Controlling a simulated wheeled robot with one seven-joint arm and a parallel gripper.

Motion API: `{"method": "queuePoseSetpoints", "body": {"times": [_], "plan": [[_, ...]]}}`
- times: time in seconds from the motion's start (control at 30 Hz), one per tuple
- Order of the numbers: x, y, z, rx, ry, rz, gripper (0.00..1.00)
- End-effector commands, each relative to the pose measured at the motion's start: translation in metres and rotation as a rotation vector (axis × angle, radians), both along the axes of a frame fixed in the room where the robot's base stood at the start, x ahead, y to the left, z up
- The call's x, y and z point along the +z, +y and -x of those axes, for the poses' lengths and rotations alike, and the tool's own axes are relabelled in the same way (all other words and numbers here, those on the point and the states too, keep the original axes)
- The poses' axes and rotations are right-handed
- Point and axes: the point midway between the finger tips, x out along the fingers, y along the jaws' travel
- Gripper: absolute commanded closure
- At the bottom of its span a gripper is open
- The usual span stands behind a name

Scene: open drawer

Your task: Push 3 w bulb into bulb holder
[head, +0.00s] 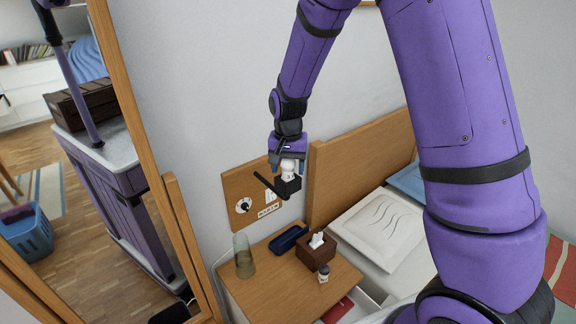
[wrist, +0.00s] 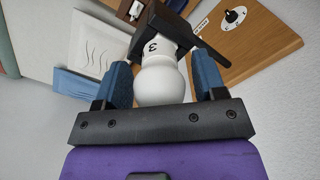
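The 3 w bulb (wrist: 161,80) is white and round, with a "3" on its neck, in the wrist view. Its neck meets the black bulb holder (wrist: 160,25); I cannot tell how deep it sits. In the head view the bulb (head: 288,167) is above the dark holder (head: 288,187), which has a long arm reaching up left. My gripper (head: 288,158) is over the bulb from above. Its two blue fingers also show in the wrist view (wrist: 163,85), one on each side of the globe. Whether both touch it is unclear.
The holder is by a wooden wall panel (head: 236,187) with a dial and sockets. Below, a wooden nightstand (head: 262,292) carries a glass vase (head: 243,258), a blue tray (head: 289,239), a brown tissue box (head: 316,251) and a small bottle (head: 323,273). A bed with pillows (head: 385,230) is right.

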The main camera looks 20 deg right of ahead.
Motion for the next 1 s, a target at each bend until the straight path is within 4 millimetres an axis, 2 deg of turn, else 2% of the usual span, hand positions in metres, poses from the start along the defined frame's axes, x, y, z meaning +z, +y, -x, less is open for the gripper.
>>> {"method": "queuePoseSetpoints", "body": {"times": [0.27,0.7,0.83,1.0], "plan": [[0.008,0.0,-0.001,0.0,-0.003,-0.001,0.36],[0.084,0.0,0.0,-0.001,-0.003,-0.001,0.36],[0.099,0.0,-0.001,0.0,-0.003,-0.001,0.36],[0.107,0.0,0.0,0.001,-0.001,0.0,0.36]]}}
